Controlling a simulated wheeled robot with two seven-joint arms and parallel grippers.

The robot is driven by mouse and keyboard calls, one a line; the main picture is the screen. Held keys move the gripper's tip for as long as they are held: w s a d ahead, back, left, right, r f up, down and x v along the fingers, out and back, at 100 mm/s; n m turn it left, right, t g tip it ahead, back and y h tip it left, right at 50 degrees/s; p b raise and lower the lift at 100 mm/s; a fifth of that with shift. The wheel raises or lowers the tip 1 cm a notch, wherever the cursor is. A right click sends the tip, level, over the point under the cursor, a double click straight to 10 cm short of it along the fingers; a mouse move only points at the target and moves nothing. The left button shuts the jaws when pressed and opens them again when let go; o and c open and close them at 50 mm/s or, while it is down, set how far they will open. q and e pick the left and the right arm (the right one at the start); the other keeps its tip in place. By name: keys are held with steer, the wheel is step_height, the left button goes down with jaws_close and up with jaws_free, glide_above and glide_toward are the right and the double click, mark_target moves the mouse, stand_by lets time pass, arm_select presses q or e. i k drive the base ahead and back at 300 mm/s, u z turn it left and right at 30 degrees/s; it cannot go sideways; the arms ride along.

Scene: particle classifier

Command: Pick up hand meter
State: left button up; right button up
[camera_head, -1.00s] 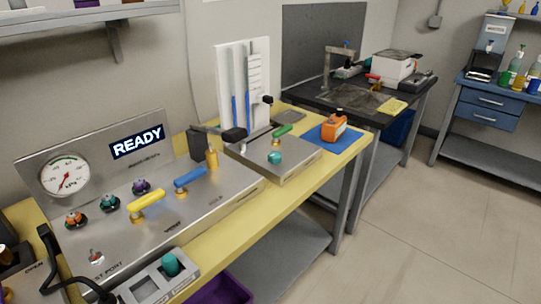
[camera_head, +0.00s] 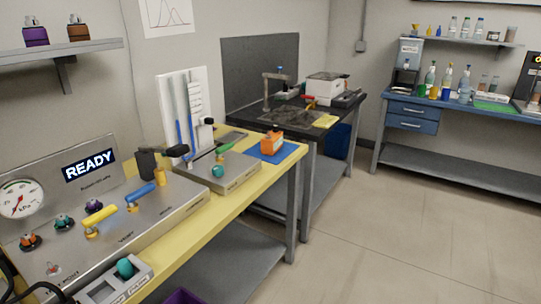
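The mat lies at the far right end of the yellow-topped bench (camera_head: 233,207). Nothing covers the device from this side, but its face is too small to read. Neither of my grippers is in view.
A metal panel with a "READY" display (camera_head: 90,165) and valve handles fills the near left bench. A metal box with a teal knob (camera_head: 217,171) stands left of the mat. A black table (camera_head: 290,116) stands beyond, a blue bench (camera_head: 460,107) at right. Open floor (camera_head: 400,220) lies at right.

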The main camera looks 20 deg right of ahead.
mark_target(272, 142)
steer(key=z, duration=1.85)
steer(key=i, duration=1.3)
steer(key=u, duration=1.35)
